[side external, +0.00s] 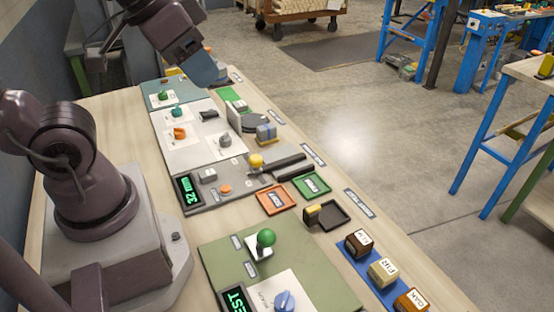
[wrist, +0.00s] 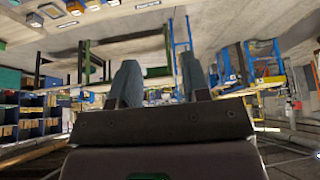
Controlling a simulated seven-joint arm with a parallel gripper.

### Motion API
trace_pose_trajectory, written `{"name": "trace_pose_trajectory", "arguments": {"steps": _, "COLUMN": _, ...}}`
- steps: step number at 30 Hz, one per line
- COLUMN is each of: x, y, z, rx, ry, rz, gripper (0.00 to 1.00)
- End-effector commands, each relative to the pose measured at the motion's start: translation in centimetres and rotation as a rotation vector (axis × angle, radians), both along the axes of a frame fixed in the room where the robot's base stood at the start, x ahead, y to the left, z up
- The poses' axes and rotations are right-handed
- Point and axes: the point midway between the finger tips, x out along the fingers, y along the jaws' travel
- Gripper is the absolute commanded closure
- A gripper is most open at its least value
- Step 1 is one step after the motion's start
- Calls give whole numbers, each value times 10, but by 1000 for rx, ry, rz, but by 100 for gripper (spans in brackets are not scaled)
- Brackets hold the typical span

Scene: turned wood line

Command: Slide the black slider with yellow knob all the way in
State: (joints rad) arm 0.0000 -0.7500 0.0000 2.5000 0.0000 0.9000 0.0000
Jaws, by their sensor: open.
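The yellow knob (side external: 256,160) stands on the grey panel in the side view, at the left end of two dark parallel bars (side external: 283,167). I cannot tell how far in the slider sits. My gripper (side external: 208,75) is raised above the far end of the bench, well away from the knob. In the wrist view my gripper (wrist: 160,85) has its two blue-grey fingers apart, with nothing between them. The wrist view looks out across the room, and I cannot make out the slider there.
A green display (side external: 187,190) reads 32 mm. Near the knob are a grey block (side external: 207,175), an orange button (side external: 225,188), and orange (side external: 275,200) and green (side external: 311,186) trays. A green ball knob (side external: 266,238) rises from the nearer panel.

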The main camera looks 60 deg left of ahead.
Motion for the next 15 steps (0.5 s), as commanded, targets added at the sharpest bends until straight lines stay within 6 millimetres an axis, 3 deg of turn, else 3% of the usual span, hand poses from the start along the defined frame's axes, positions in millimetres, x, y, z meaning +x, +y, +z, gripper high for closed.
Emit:
{"name": "trace_pose_trajectory", "arguments": {"steps": 3, "x": 0, "y": 0, "z": 0, "rx": 0, "ry": 0, "rz": 0, "gripper": 57}}
{"name": "trace_pose_trajectory", "arguments": {"steps": 6, "x": 0, "y": 2, "z": -1, "rx": 0, "ry": 3, "rz": 8, "gripper": 40}}
{"name": "trace_pose_trajectory", "arguments": {"steps": 11, "x": 8, "y": 12, "z": -20, "rx": -3, "ry": 107, "rz": 61, "gripper": 40}}
{"name": "trace_pose_trajectory", "arguments": {"steps": 15, "x": 28, "y": 31, "z": -44, "rx": -16, "ry": 246, "rz": 133, "gripper": 40}}
